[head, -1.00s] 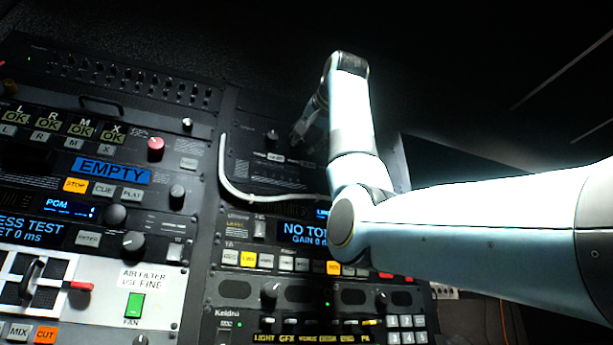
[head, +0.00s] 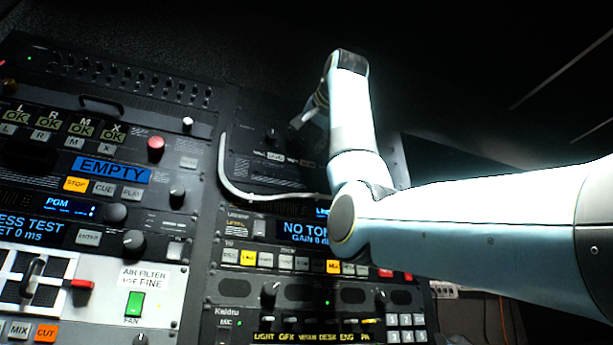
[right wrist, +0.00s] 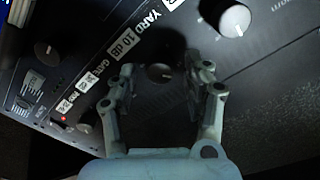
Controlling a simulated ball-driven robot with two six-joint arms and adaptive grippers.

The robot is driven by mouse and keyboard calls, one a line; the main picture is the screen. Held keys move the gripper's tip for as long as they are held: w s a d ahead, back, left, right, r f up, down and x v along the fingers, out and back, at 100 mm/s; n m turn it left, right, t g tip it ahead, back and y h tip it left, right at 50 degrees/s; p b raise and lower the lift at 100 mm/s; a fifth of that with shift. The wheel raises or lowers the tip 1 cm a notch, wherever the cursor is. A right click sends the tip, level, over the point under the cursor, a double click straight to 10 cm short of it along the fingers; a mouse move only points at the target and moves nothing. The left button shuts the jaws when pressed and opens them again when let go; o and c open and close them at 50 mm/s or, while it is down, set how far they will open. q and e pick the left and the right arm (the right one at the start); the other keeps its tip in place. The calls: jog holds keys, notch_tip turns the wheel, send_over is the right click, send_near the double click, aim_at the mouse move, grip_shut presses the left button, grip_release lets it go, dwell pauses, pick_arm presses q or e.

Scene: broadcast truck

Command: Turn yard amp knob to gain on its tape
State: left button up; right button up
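My right gripper (right wrist: 162,80) is open, with its two fingers spread on either side of a small dark knob (right wrist: 160,73) on a black panel. Contact with the knob cannot be made out. My left gripper is not in view.
A larger knob with a bright white face (right wrist: 235,20) is close to the right finger. Another dark knob (right wrist: 47,52) is at the left. In the head view a white cable (head: 228,180) curves below the panel. Racks with buttons and a red knob (head: 156,144) fill the left.

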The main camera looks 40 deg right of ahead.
jog(key=v, duration=1.2)
